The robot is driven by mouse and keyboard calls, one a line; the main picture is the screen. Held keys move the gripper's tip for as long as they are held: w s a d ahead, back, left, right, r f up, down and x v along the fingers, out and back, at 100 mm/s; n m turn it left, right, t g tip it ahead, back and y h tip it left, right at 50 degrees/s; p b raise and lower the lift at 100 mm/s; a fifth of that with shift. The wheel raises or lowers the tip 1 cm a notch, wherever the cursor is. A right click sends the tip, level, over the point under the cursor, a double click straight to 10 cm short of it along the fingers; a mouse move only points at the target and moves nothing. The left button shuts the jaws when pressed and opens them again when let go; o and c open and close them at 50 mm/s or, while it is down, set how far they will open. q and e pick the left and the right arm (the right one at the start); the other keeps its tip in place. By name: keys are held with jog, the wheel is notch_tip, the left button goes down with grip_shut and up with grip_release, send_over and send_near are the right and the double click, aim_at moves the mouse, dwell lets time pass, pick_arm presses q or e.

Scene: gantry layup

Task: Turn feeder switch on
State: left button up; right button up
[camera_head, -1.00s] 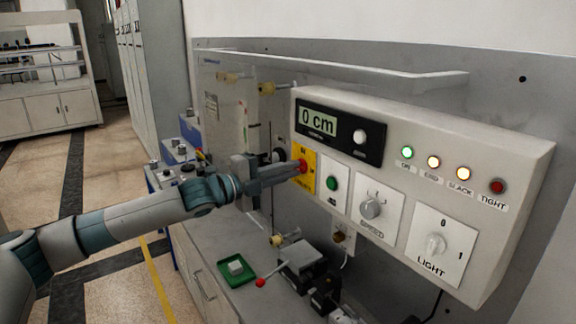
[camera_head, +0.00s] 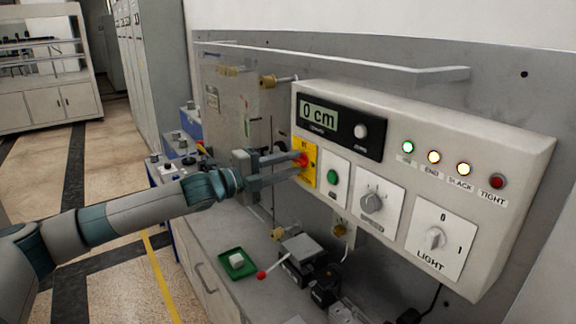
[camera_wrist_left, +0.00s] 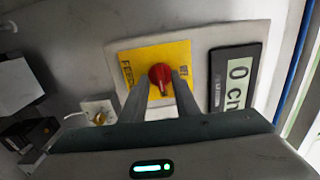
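The feeder switch is a red rotary knob (camera_head: 303,159) on a yellow plate (camera_head: 311,178) at the left end of the control panel. In the left wrist view the knob (camera_wrist_left: 160,76) shows near the middle of the yellow plate (camera_wrist_left: 183,54), its grip part pointing down toward the gripper. My left gripper (camera_head: 296,167) is open at the plate, with its fingers apart. In the wrist view the fingers stand on either side of the knob, with a visible gap beside it; contact cannot be told. My right gripper is not in view.
The panel (camera_head: 520,150) carries a "0 cm" display (camera_head: 320,114), a green button (camera_head: 332,177), a speed knob (camera_head: 371,202), a light switch (camera_head: 434,239) and indicator lamps. A green tray (camera_head: 238,264) and a red-tipped lever (camera_head: 261,275) are below.

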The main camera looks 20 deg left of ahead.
pick_arm(q)
jog(key=shift+a, duration=0.1)
jog(key=shift+s+a+b, duration=0.3)
jog(key=shift+s+a, duration=0.05)
jog(key=shift+s, duration=0.15)
jog(key=b+v, duration=0.4)
jog(key=v, duration=1.2)
jog(key=shift+f, duration=0.1)
